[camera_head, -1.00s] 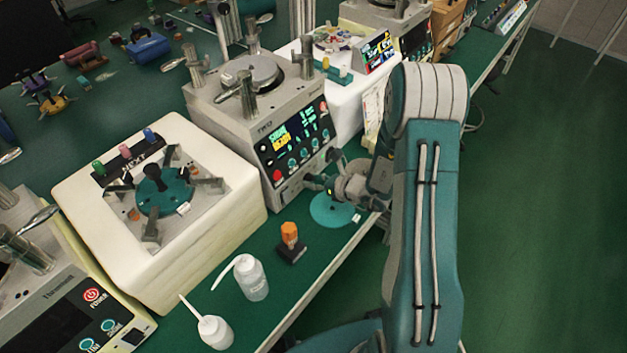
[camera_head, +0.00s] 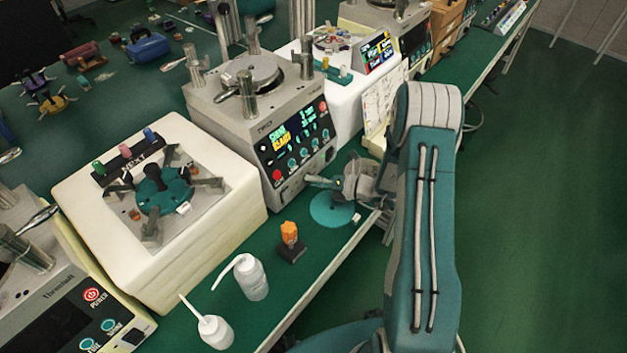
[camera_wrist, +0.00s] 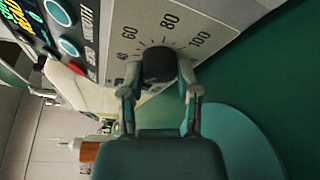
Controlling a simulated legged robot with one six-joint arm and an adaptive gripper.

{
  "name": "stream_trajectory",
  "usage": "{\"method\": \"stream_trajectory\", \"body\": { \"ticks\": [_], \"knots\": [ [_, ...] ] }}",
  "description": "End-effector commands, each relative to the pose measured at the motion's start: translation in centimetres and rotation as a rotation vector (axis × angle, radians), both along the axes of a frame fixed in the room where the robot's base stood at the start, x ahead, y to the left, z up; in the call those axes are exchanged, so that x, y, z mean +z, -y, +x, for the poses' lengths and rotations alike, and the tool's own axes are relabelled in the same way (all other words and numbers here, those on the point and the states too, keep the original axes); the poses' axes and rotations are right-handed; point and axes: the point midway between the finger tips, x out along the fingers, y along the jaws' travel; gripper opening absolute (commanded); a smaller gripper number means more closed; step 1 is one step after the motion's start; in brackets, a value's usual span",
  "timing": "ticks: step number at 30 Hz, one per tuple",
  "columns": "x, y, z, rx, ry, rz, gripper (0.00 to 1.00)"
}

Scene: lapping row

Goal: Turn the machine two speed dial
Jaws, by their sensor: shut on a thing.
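Machine two (camera_head: 222,112), a grey lapping machine marked TWO, stands at the middle of the bench. Its speed dial (camera_wrist: 159,64) is a black round knob on the lower front panel, with a printed scale showing 40, 60, 80 and 100. My gripper (camera_wrist: 158,82) is shut on the dial, one finger on each side of it. In the head view my gripper (camera_head: 318,181) reaches the machine's lower front from the right, and the dial is hidden there. I cannot make out a pointer mark on the knob.
A teal disc (camera_head: 333,210) lies on the bench below my gripper. An orange-topped block (camera_head: 290,240) and two white bottles (camera_head: 250,277) stand nearer along the front edge. A white-cased machine (camera_head: 160,225) is left of machine two. The green floor at right is clear.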

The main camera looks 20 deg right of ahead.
Motion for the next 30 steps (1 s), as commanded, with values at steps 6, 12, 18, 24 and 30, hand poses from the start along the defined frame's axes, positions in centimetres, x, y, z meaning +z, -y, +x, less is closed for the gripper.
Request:
{"method": "stream_trajectory", "body": {
  "ticks": [6, 12, 18, 24, 30],
  "knots": [
    [-0.29, 0.23, 0.19, -0.01, -0.109, 0.143, 0.0],
    [-0.33, 0.24, 0.22, -0.011, -0.184, 0.246, 0.0],
    [-0.36, 0.25, 0.23, -0.013, -0.232, 0.31, 0.0],
    [-0.38, 0.24, 0.22, -0.013, -0.253, 0.339, 0.0],
    [-0.37, 0.24, 0.2, -0.013, -0.257, 0.345, 0.0]
  ]
}}
